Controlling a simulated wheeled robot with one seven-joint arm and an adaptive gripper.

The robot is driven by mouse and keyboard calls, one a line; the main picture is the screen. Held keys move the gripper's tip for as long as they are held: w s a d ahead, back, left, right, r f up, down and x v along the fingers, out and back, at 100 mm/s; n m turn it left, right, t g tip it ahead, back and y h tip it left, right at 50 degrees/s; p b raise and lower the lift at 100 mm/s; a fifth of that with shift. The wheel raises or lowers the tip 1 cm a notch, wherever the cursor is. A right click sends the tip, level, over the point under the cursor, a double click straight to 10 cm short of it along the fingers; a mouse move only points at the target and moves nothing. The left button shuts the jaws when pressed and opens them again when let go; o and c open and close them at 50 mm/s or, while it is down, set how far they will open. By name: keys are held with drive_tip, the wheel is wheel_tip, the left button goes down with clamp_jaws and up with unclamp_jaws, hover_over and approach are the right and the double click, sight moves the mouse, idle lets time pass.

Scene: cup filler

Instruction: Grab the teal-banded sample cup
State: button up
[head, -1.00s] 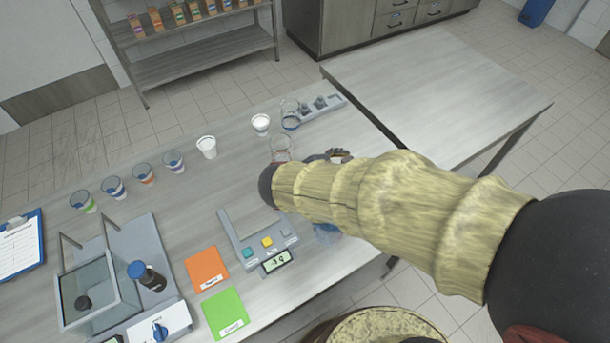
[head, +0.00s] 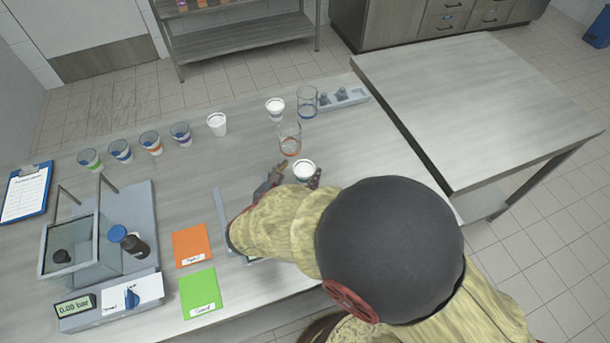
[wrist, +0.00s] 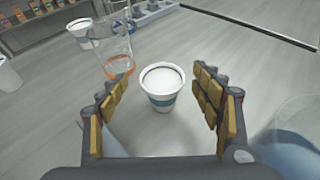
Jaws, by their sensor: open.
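The teal-banded sample cup (wrist: 162,88) is white with a teal band and stands upright on the table in the wrist view. It sits between and a little ahead of the two fingers of my gripper (wrist: 165,108), which is open with a gap on each side of the cup. In the head view the white cup (head: 303,169) shows its rim and white top between my gripper's fingertips (head: 295,178); its lower part is hidden there by my arm.
An orange-ringed clear beaker (wrist: 112,48) stands just beyond the cup to the left. A blurred clear vessel (wrist: 292,135) is close at the right. Other cups (head: 181,134) stand in a row at left. A blue-ringed beaker (head: 307,101) is farther back.

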sight(310, 163)
drive_tip(key=b+x, duration=0.1)
drive_tip(key=x, duration=0.2)
drive_tip(key=f+b+x, duration=0.1)
drive_tip(key=b+x, duration=0.1)
drive_tip(key=x, duration=0.2)
drive_tip(key=shift+d, duration=0.15)
drive_tip(key=shift+w+f, duration=0.1)
drive_tip(key=shift+w, duration=0.1)
drive_tip(key=shift+c, duration=0.6)
drive_tip(key=c, duration=1.3)
drive_tip(key=shift+c, duration=0.4)
